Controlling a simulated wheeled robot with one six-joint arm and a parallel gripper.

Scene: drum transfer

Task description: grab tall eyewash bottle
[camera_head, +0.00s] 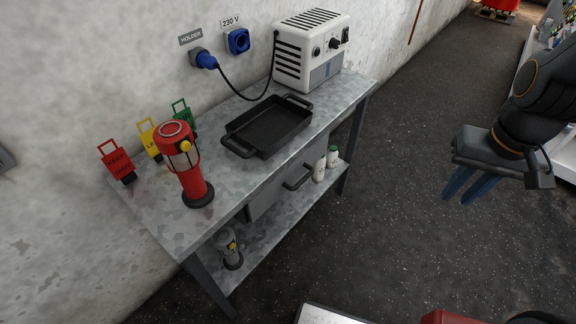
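Two small white bottles stand on the lower shelf of the metal workbench, near its right end. The left one (319,169) looks taller and has a pale top. The right one (333,157) has a green cap and stands close beside it. Any label text is too small to read, so I cannot tell for sure which is the tall eyewash bottle. My gripper (461,199) hangs over the dark floor, well to the right of the bottles. Its blue fingers point down-left with a gap between them, and nothing is held.
The workbench top (221,214) carries a red lantern (190,170), coloured tags, a black tray (268,128) and a white power unit (310,50). A grey lantern (229,250) stands on the lower shelf's left. Floor between bench and gripper is clear.

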